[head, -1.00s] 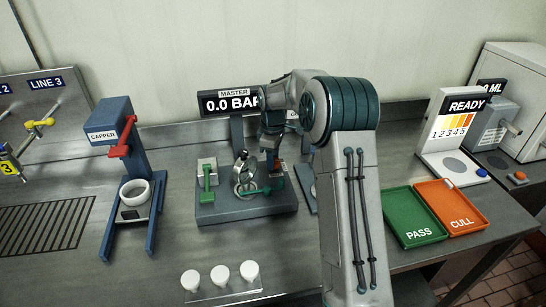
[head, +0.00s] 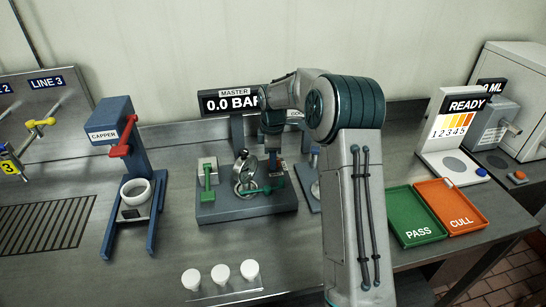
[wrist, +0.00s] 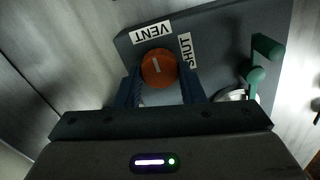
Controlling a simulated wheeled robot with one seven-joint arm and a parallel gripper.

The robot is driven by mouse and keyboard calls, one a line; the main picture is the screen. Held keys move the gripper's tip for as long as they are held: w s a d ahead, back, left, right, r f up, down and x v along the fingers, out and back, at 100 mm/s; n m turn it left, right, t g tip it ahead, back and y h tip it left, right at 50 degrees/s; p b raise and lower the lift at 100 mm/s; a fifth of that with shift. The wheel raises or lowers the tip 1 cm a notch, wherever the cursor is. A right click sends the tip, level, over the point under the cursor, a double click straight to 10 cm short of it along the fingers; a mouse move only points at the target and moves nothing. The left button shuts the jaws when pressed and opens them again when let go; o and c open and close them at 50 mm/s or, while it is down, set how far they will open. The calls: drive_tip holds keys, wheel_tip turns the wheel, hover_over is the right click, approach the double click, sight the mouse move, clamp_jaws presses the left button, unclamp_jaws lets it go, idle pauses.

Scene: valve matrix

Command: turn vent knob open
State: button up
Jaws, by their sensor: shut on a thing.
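The vent knob (wrist: 158,67) is a round orange knob with a white pointer line, on a dark panel in the wrist view. Its line lies nearly upright in that picture, between the VENT label (wrist: 152,32) above and roughly level with the SHUT label (wrist: 187,50) at right. My gripper (wrist: 161,88) is shut on the knob, with one finger at each side. In the head view my wrist is at the right side of the dark valve block (head: 245,208), and the knob is largely hidden there.
A display (head: 233,103) behind reads 0.0 BAR. The blue capper (head: 120,150) is left; green (head: 415,215) and orange (head: 452,205) trays are right.

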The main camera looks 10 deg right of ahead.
drive_tip(key=o, duration=1)
wheel_tip(320, 180, up, 14)
drive_tip(key=shift+f+b, duration=0.1)
drive_tip(key=shift+b, duration=0.4)
drive_tip(key=s+r+m+t, duration=0.3)
drive_tip(key=s+m, duration=0.5)
drive_tip(key=s, duration=1)
drive_tip(key=s+f+m, duration=0.2)
drive_tip(key=s, duration=0.3)
drive_tip(key=s+f+m, duration=0.2)
drive_tip(key=s+m, duration=0.1)
drive_tip(key=s, duration=0.3)
drive_tip(key=s+f+m, duration=0.2)
drive_tip(key=s, duration=0.4)
drive_tip(key=shift+s+d+f+m, duration=0.15)
drive_tip(key=shift+s+m, duration=0.1)
drive_tip(key=shift+m, duration=0.05)
